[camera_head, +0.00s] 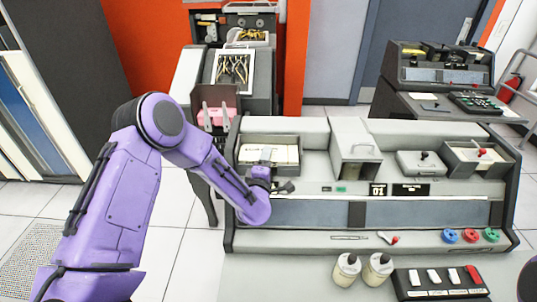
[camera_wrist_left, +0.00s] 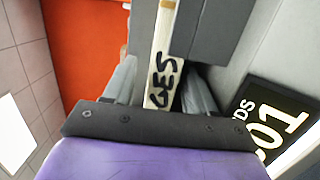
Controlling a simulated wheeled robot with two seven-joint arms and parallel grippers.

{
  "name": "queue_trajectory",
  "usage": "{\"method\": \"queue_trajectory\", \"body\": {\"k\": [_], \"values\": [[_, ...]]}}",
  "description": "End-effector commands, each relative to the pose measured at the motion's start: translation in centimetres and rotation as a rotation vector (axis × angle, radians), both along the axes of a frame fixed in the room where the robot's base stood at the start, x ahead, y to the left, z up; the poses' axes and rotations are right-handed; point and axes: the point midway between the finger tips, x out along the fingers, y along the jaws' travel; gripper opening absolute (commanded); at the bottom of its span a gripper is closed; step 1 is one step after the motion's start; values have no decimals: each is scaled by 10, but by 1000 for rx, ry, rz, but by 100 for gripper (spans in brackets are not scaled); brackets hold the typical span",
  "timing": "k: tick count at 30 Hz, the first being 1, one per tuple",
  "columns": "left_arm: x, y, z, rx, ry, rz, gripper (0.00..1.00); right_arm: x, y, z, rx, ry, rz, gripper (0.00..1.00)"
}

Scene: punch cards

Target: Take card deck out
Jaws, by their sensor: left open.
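The card deck (camera_head: 284,154) is a cream block of cards in the grey hopper at the machine's left end. In the left wrist view a narrow cream edge of the deck (camera_wrist_left: 161,70) with black handwriting stands upright in the picture. My left gripper (camera_head: 266,162) is at the hopper, partly hidden behind my purple wrist. In the left wrist view its open grey fingers (camera_wrist_left: 162,92) show on either side of the deck's edge. I cannot tell whether they touch it. My right gripper is not in view.
The hopper's grey walls (camera_head: 270,139) stand close around the deck. Two cream bottles (camera_head: 346,270) and a switch panel (camera_head: 440,281) stand in front. A tool tray (camera_head: 233,70) is behind.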

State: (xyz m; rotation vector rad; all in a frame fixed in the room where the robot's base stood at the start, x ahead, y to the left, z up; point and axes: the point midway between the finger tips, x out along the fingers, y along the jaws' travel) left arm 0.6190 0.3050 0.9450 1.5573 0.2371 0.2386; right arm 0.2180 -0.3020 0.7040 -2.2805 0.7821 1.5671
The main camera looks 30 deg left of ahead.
Motion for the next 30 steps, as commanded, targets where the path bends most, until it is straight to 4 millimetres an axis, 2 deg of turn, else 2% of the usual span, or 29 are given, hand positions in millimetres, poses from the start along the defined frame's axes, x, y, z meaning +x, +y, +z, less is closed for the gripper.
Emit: {"method": "queue_trajectory", "body": {"k": [1,2,6,7,17,20,30], "values": [[0,0,0,0,0,0,56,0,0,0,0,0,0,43],[0,0,0,0,0,0,50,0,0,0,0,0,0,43],[-1,0,0,0,0,0,4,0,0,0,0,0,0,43],[-1,0,0,0,0,0,0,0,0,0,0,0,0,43],[0,0,4,0,-2,0,0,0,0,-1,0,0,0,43],[0,0,16,0,-5,0,0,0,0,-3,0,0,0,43],[0,0,74,-1,-7,0,0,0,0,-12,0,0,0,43]]}}
